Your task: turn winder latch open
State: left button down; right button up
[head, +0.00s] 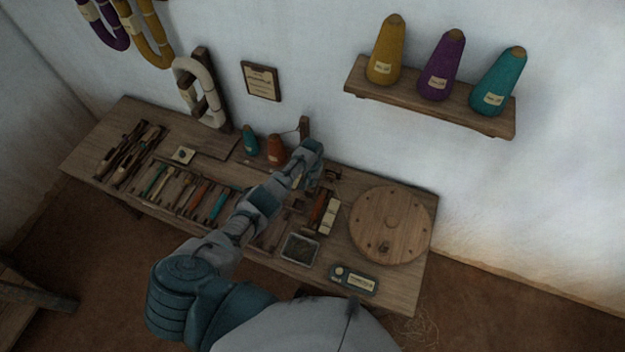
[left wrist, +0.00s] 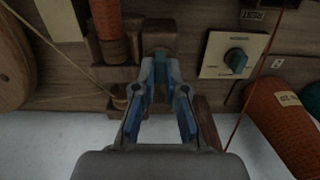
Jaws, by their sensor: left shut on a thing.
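My left gripper (left wrist: 160,72) is shut on a small part of the winder at the back of the bench. Its blue-padded fingertips close on a small piece, probably the latch, in front of a brown wooden block (left wrist: 159,32); the fingers hide most of it, so I cannot tell its angle. In the head view my left gripper (head: 312,155) is at the bench's wall side, beside a short wooden post (head: 304,127). My right gripper is out of view.
A pale plate with a teal knob (left wrist: 235,60) is right of the fingers. The bench (head: 400,290) also holds a round wooden disc (head: 390,225), a dark tray (head: 300,249) and several tools.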

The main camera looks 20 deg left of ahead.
pick_arm(q)
jog(key=shift+s+f, duration=0.35)
jog(key=shift+s, duration=0.05)
jog(key=c, duration=1.2)
grip_release()
jog(key=shift+r, duration=0.15)
jog(key=shift+w, duration=0.25)
notch_tip(320, 180, up, 12)
jog(key=shift+f, duration=0.1)
jog(key=shift+s, duration=0.1)
